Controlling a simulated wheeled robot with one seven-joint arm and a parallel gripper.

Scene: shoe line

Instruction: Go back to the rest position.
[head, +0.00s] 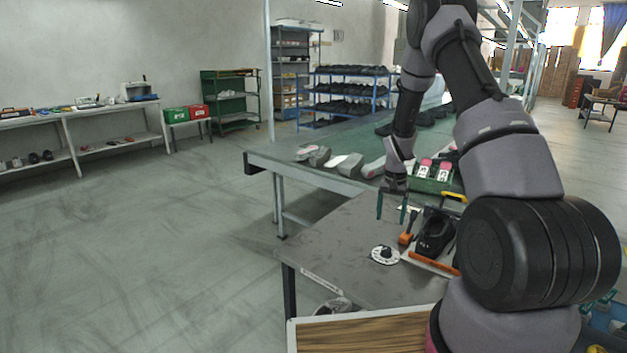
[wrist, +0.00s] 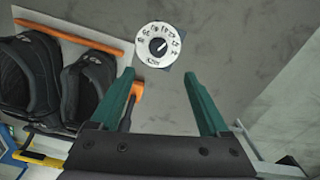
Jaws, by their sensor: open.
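My gripper (head: 391,208) is open and empty, pointing down above the grey worktable (head: 340,245) in the head view.
Black shoes (head: 435,232) sit on a board with an orange edge (head: 433,264), right of my gripper. Behind is a green-topped line (head: 350,135) with grey shoe forms (head: 350,165) and pink-and-white items (head: 425,168). Open floor (head: 150,250) lies to the left.

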